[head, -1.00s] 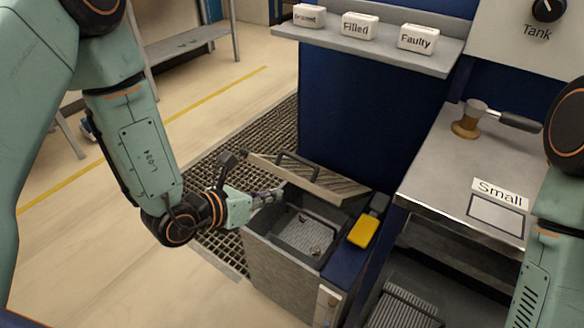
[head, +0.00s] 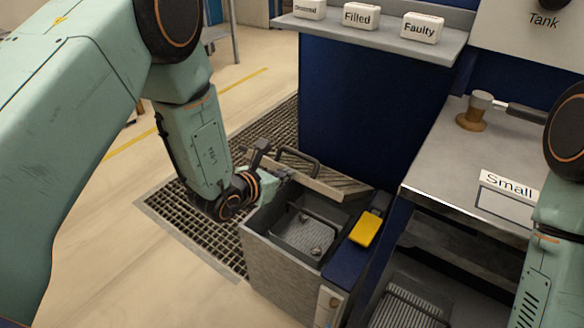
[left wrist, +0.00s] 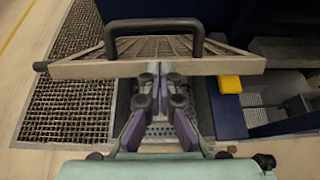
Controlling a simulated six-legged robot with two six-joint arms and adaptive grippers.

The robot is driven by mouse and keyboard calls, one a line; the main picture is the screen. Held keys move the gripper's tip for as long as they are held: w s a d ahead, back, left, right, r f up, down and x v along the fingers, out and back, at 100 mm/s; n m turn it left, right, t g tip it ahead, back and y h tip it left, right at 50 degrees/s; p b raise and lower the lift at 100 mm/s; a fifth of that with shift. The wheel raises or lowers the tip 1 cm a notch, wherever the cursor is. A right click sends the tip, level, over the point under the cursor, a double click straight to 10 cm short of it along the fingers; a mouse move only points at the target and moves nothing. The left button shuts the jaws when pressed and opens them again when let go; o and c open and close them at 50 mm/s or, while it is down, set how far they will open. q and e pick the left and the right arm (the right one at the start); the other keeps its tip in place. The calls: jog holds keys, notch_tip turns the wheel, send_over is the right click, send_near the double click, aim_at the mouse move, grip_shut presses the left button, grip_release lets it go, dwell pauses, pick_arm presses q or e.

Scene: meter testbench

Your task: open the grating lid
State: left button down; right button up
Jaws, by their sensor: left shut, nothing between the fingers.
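The grating lid (head: 332,186) is tilted up at the back of the grey box (head: 282,266), whose inside is exposed. Its dark handle shows in the left wrist view (left wrist: 152,24), above the lid's pale front edge (left wrist: 205,67). My left gripper (left wrist: 158,72) is shut and empty, with its fingertips at the middle of that edge, below the handle. I cannot tell whether they touch it. In the head view the left gripper (head: 275,182) is at the box's back left, its fingertips partly hidden. My right gripper is out of view.
A perforated tray (head: 303,238) lies inside the box. A yellow block (head: 364,229) sits on the blue ledge right of the box. A floor grating (head: 190,218) lies to the left. A steel counter (head: 440,165) and a blue cabinet (head: 375,115) stand close by.

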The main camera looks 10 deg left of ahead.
pick_arm(q)
jog(key=w, duration=0.1)
jog(key=w+d+r, duration=0.1)
jog(key=shift+w+d+r, duration=0.1)
jog(key=shift+w, duration=0.25)
jog(key=shift+w+r, duration=0.1)
jog(key=shift+w, duration=0.05)
jog(key=shift+w, duration=0.1)
